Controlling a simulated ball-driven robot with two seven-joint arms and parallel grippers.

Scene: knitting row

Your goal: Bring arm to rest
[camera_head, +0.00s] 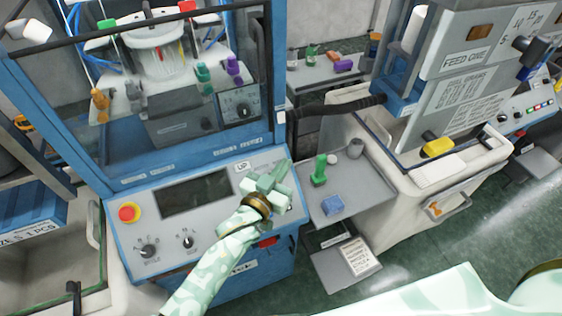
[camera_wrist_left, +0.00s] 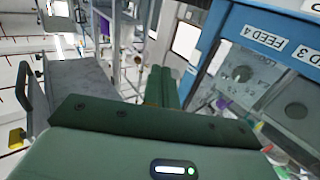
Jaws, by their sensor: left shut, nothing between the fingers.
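My left arm (camera_head: 205,275), pale green with a camouflage pattern, reaches up from the bottom of the head view. My left gripper (camera_head: 282,170) is over the right end of the blue machine's control panel (camera_head: 215,215), beside the UP label. Its fingers are shut and empty. In the left wrist view the dark green fingers (camera_wrist_left: 160,85) lie together with nothing between them. Whether the gripper touches the panel cannot be told. A pale part of my own body crosses the bottom right of the head view. My right gripper is out of view.
A red emergency button (camera_head: 128,212), a dark screen (camera_head: 195,193) and knobs sit on the panel. To its right, a grey shelf (camera_head: 365,190) holds a green piece (camera_head: 319,170) and a blue block (camera_head: 332,205). A white machine with a yellow block (camera_head: 437,148) stands further right.

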